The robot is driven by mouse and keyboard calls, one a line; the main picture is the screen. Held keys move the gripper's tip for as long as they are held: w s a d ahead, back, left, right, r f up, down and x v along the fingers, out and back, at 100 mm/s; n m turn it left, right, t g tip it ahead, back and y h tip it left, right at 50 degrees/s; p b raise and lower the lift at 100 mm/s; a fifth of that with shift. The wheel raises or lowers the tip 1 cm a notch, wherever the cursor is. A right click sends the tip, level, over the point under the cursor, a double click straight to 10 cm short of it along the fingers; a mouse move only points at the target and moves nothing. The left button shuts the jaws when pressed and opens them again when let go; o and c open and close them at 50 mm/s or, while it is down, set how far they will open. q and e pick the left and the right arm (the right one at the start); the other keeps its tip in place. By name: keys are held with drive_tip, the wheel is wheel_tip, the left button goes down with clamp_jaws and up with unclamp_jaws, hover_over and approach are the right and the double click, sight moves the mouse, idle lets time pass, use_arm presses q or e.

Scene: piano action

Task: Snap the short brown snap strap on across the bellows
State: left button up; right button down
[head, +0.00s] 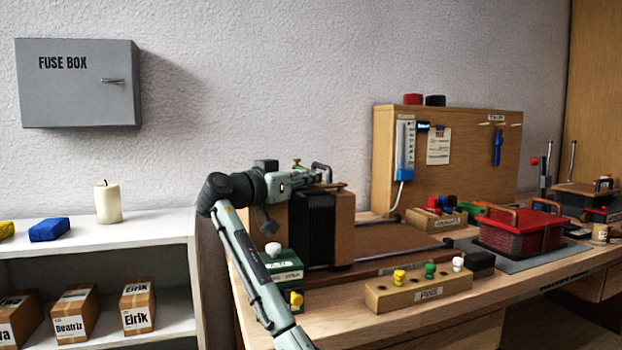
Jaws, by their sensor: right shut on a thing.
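The black pleated bellows (318,232) stands upright on the bench between a left wooden end and a brown right end (344,228). My right gripper (326,174) is above the top of the bellows, its arm reaching up from the front and bending over to the right. It is shut on a thin brown piece (336,186), apparently the short snap strap, lying along the top edge. The gripper hides most of it, so I cannot tell whether either end is fastened. My left gripper is out of view.
A wooden block with coloured pegs (418,290) stands in front, beside a green box (284,270) with knobs. A red bellows unit (520,232) sits on a grey mat to the right. A wooden back panel (470,160) rises behind. A white shelf (150,232) stands left.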

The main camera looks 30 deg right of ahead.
drive_tip(key=c, duration=1.5)
unclamp_jaws()
drive_tip(key=shift+c, duration=0.2)
drive_tip(key=v, duration=1.2)
